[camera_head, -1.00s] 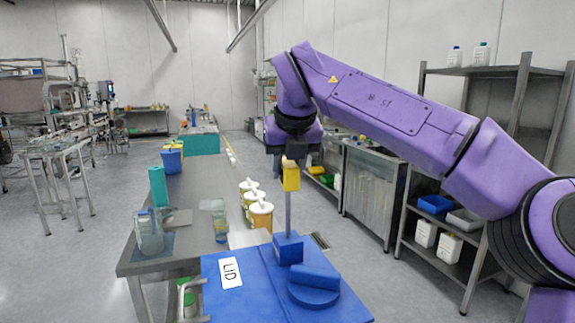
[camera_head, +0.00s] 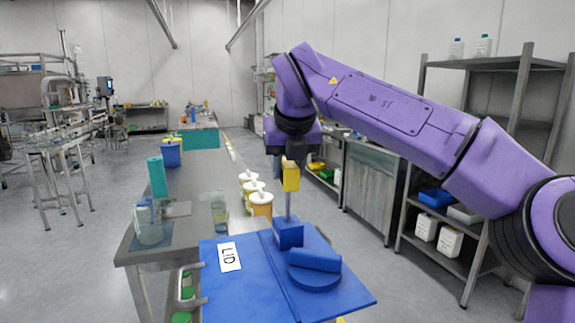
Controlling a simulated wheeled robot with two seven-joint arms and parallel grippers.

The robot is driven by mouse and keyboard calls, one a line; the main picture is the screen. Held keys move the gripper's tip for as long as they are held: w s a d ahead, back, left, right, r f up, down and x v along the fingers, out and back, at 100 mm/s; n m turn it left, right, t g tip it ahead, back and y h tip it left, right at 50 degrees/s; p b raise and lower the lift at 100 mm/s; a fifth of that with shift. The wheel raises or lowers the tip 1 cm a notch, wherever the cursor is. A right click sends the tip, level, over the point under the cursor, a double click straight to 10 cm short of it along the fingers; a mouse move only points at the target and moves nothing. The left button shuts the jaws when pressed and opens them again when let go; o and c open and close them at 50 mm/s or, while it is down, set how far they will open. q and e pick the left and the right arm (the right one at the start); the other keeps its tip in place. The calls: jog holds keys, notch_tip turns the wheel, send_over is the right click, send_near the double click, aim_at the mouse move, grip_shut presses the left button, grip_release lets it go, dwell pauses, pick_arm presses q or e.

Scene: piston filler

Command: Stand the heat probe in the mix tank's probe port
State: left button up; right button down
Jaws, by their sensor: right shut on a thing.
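The heat probe (camera_head: 291,178) has a yellow head and a thin grey rod, and it looks upright. My right gripper (camera_head: 289,157) is shut on its top from above. The rod's lower end goes out of sight at the blue probe port block (camera_head: 288,234) on the mix tank's blue lid (camera_head: 240,285). The block's opening is hidden, so how deep the rod sits I cannot tell. My left gripper is not in view.
A raised blue round cap with a bar (camera_head: 315,268) sits on the lid beside the block. A shelf rack (camera_head: 465,170) stands at right.

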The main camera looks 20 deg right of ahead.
aim_at(292, 173)
jog(key=shift+f+b, duration=3.05)
jog(key=shift+f, duration=0.75)
jog(key=c, duration=0.6)
grip_release()
jog(key=shift+c, duration=0.2)
jog(key=p+v, duration=0.2)
jog(key=v, duration=0.8)
jog(key=shift+s+r, duration=0.15)
jog(key=shift+r, duration=0.2)
